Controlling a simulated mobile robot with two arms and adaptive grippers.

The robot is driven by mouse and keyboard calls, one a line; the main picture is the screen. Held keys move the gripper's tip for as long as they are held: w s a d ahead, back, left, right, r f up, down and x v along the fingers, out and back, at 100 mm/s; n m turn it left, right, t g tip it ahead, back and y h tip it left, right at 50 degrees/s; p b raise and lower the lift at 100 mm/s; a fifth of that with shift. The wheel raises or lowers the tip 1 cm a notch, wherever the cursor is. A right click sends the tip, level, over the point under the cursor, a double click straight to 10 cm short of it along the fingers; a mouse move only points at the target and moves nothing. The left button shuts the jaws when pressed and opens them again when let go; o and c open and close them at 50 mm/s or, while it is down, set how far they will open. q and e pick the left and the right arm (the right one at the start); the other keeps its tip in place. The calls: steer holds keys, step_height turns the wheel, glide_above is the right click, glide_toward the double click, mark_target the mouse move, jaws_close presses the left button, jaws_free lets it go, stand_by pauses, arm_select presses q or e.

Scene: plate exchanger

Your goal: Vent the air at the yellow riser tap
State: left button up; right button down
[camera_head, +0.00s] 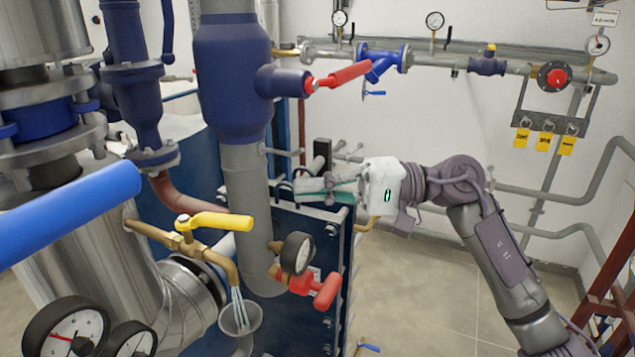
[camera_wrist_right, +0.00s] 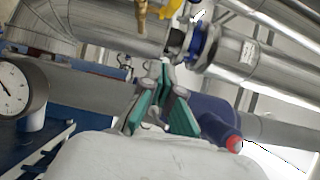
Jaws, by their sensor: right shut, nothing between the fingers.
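The yellow riser tap (camera_head: 215,221) sits on a brass pipe at the left of the head view, its yellow lever lying roughly along the pipe. The pipe bends down to a spout, and thin pale streaks like water run from it into a small grey funnel (camera_head: 241,319). In the right wrist view a yellow part (camera_wrist_right: 173,8) and brass fitting (camera_wrist_right: 142,14) show at the top edge, beyond the fingers. My right gripper (camera_head: 302,190) is shut and empty, to the right of the tap and apart from it; its teal fingers meet in the wrist view (camera_wrist_right: 160,68). My left gripper is out of view.
A thick blue and grey riser (camera_head: 235,95) stands between the tap and my right gripper. A pressure gauge (camera_head: 297,253) and a red-handled valve (camera_head: 316,288) sit below the gripper. A blue bar (camera_head: 65,214) crosses the left foreground. Open floor (camera_head: 420,290) lies at the right.

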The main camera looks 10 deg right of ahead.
mark_target(213, 222)
steer(key=s+a+p, duration=0.3)
steer(key=a+p, duration=0.2)
steer(key=a, duration=0.2)
steer(key=shift+s+a, duration=0.15)
steer(key=shift+a, duration=0.2)
